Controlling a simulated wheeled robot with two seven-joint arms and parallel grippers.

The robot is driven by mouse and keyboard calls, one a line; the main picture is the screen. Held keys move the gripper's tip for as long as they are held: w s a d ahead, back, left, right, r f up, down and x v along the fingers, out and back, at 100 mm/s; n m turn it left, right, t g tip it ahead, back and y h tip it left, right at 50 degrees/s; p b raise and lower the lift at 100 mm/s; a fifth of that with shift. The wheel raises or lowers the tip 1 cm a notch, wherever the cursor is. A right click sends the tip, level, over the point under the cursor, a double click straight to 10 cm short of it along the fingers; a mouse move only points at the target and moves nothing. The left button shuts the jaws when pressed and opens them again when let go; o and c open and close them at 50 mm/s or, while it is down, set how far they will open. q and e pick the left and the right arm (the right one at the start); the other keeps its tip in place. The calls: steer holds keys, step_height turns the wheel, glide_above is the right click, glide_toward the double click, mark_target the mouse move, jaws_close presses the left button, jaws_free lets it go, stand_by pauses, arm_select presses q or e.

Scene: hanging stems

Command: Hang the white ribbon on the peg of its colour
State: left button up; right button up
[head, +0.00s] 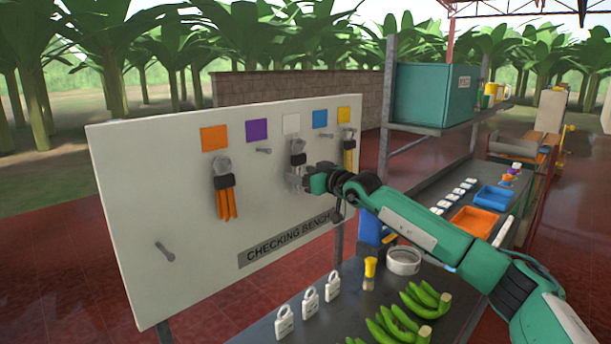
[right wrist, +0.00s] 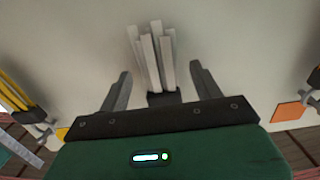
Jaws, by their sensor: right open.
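The white ribbon (head: 293,181), with a black band at its top, hangs at the peg under the white square (head: 291,123) on the pale board. Its strips show in the right wrist view (right wrist: 155,60). My right gripper (head: 306,181) is open at the ribbon, partly covering it in the head view. In the right wrist view, the strips and black band lie between the two spread fingers (right wrist: 162,88), with gaps on both sides. The ribbon's hold on the peg is partly hard to make out. My left gripper is not in view.
An orange ribbon (head: 226,203) hangs under the orange square, and a yellow ribbon (head: 349,156) under the yellow one. The purple peg (head: 263,151), blue peg (head: 323,137) and lower left peg (head: 165,251) are bare. Padlocks (head: 310,302) and green bananas (head: 405,318) occupy the bench below.

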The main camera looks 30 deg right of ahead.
steer(key=shift+s, duration=0.15)
steer(key=shift+s+d+f, duration=0.15)
steer(key=shift+s, duration=0.1)
steer(key=b+v, duration=0.5)
steer(key=v, duration=0.8)
steer(key=shift+b, duration=0.3)
steer(key=shift+r, duration=0.2)
